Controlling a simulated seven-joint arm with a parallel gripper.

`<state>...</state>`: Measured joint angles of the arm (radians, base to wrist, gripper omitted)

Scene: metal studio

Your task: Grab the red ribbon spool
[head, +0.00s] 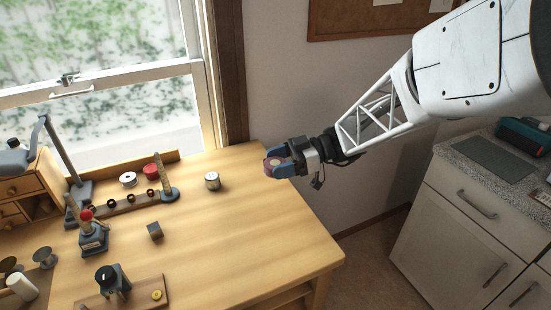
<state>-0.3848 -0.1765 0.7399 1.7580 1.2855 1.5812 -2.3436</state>
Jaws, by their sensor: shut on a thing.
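My gripper (272,169) has blue-grey fingers and is shut on a small round dull-red spool (274,162) with a pale centre. It holds the spool near the table's back right edge, seemingly above the tabletop. The fingers hide part of it. Another round red thing (151,171), brighter red, stands at the back of the table beside a white spool (128,180). It is too small to tell whether this is also a ribbon spool.
A small metal tin (212,181) stands left of my gripper on the wooden table (225,240). A wooden rack (125,204) with an upright post, a red-topped tool (92,232), a small dark block (155,230) and a dark-knobbed device (113,281) stand farther left. The right tabletop is clear.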

